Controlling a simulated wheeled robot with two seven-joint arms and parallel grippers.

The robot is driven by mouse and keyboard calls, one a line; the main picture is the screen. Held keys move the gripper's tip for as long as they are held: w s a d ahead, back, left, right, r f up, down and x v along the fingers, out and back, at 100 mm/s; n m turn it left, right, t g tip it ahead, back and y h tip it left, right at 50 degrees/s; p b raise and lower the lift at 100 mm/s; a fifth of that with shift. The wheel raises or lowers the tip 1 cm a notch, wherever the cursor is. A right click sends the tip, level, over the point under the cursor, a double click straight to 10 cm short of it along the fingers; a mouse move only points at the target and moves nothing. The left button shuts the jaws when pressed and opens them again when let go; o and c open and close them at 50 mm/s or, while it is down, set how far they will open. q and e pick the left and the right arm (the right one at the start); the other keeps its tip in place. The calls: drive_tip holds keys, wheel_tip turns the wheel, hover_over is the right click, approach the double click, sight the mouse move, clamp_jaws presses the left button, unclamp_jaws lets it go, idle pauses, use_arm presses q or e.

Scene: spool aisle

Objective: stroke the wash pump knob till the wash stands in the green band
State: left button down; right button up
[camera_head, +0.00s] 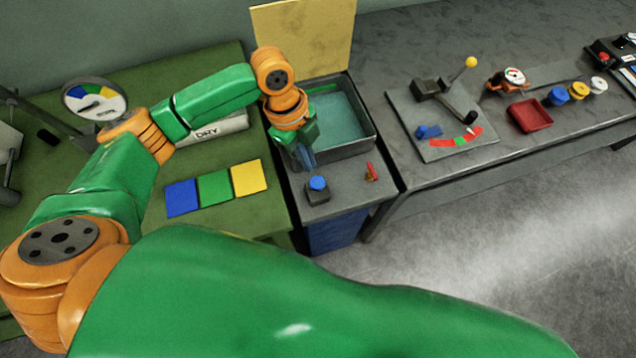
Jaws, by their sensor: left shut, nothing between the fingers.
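The wash tank (372,138) is an open grey box on a dark cabinet, with teal wash (342,118) in it. A green strip (322,88) shows on its far inner wall; the wash level against it is too small to judge. A blue knob (317,183) sits on a small dark block on the ledge in front of the tank. My left gripper (306,160) is shut and empty, pointing down just behind the knob, apparently apart from it. It hides the tank's near left corner. My right gripper is out of view.
A red-handled tap (371,172) stands right of the knob. Blue, green (215,188) and yellow squares lie on the left table, with a dial (95,98) behind. A lever plate (440,120) and a red tray (530,115) are on the right bench. A yellow panel (305,38) rises behind the tank.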

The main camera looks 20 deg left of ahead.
sight(316, 181)
use_arm(q)
drive_tip(key=b+x, duration=0.1)
drive_tip(key=x, duration=0.1)
drive_tip(key=b+x, duration=0.2)
drive_tip(key=shift+w+a+f, duration=0.1)
drive_tip(key=shift+a+f, duration=0.05)
drive_tip(key=shift+a, duration=0.05)
drive_tip(key=shift+f+b, duration=0.15)
drive_tip(key=shift+b, duration=0.3)
drive_tip(key=shift+d, duration=0.15)
